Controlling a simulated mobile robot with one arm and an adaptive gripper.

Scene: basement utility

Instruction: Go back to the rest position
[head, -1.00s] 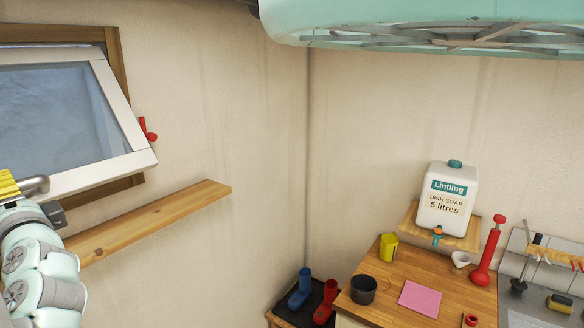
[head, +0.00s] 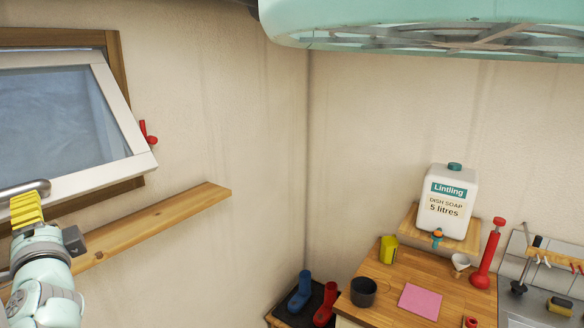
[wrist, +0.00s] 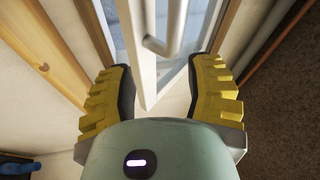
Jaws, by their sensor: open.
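My gripper (head: 27,208) is at the lower left of the head view, beside the lower edge of the tilted-open window (head: 62,118). In the wrist view my gripper (wrist: 166,88) is open, its two yellow fingers wide apart. The white window frame edge (wrist: 150,75) and a grey bar handle (wrist: 170,42) show between and beyond the fingers. I see no clear contact with either finger. The handle (head: 24,189) also shows just above the fingers in the head view. Nothing is held.
A wooden shelf (head: 160,222) runs along the wall beneath the window. A red lever (head: 147,134) is on the window's right side.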

